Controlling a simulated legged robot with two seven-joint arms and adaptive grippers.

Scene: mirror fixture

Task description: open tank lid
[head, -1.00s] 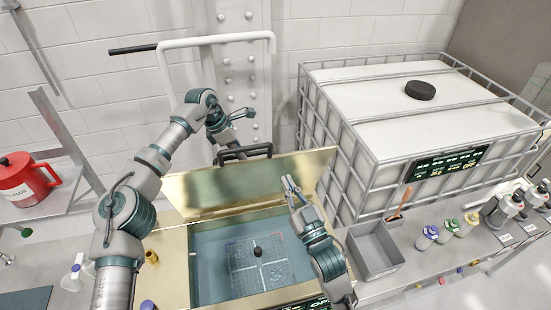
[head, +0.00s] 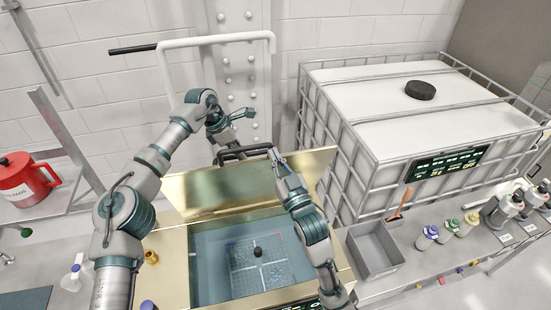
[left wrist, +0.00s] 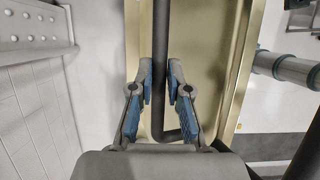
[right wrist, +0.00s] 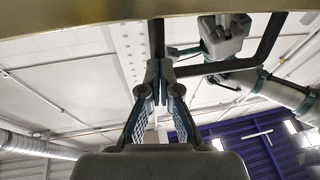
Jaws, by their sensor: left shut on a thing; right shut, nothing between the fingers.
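The gold tank lid (head: 225,190) stands raised and tilted back at the rear edge of the tank (head: 175,270). Its black bar handle (head: 250,149) is at the lid's top edge. In the left wrist view my left gripper (left wrist: 161,82) is shut on the handle, its fingers on both sides of the dark bar. My right gripper (head: 276,158) is shut and empty near the lid's upper edge, close to the handle's right end. In the right wrist view its closed fingertips (right wrist: 158,70) point at the handle just past the lid edge (right wrist: 90,22).
Bluish liquid fills the tank over a perforated plate (head: 262,275) with a small black knob. A large caged white container (head: 400,90) stands right. A grey bin (head: 375,252) and bottles sit on the right bench. A red jug (head: 20,180) stands left.

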